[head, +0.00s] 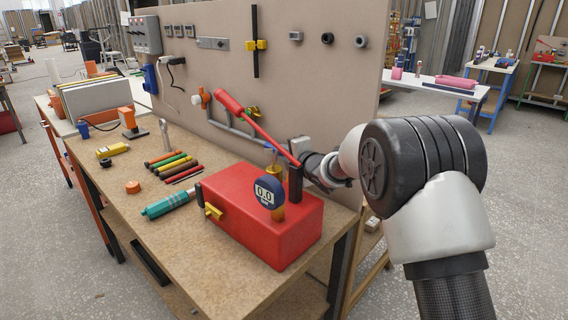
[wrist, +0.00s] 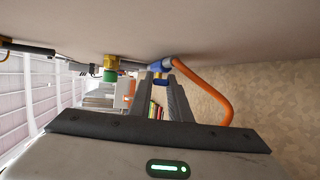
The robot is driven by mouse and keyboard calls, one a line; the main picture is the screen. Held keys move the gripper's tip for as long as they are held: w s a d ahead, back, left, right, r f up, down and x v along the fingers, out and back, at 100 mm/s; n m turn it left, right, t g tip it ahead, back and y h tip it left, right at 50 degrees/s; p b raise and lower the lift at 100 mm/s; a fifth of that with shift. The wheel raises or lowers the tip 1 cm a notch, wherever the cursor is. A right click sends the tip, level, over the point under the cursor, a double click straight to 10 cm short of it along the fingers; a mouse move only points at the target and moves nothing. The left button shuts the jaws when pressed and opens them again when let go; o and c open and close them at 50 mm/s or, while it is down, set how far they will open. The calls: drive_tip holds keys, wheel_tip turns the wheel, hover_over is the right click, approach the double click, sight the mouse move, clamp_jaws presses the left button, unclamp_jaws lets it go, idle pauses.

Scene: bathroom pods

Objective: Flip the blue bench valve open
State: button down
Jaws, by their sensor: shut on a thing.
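The blue bench valve (wrist: 157,69) sits on the board in the wrist view, with an orange hose running from it. My gripper (wrist: 161,80) has its two fingers close together at the valve, shut on its blue handle. In the head view a small blue part of the valve (head: 271,154) shows beside the red pump lever. My gripper there is mostly hidden behind the lever and the pump post. The handle's exact angle cannot be told.
The red pump box (head: 262,219) with its 0.0 gauge (head: 268,192) and raised red lever (head: 255,123) stands in front of my gripper. Coloured sticks (head: 172,164) and a teal tube (head: 170,203) lie left on the bench. The upright board (head: 290,90) is close behind.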

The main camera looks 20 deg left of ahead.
idle(0.3)
drive_tip(key=c, duration=1.6)
unclamp_jaws()
drive_tip(key=shift+c, duration=0.2)
wheel_tip(320, 180, up, 10)
drive_tip(key=p, duration=0.3)
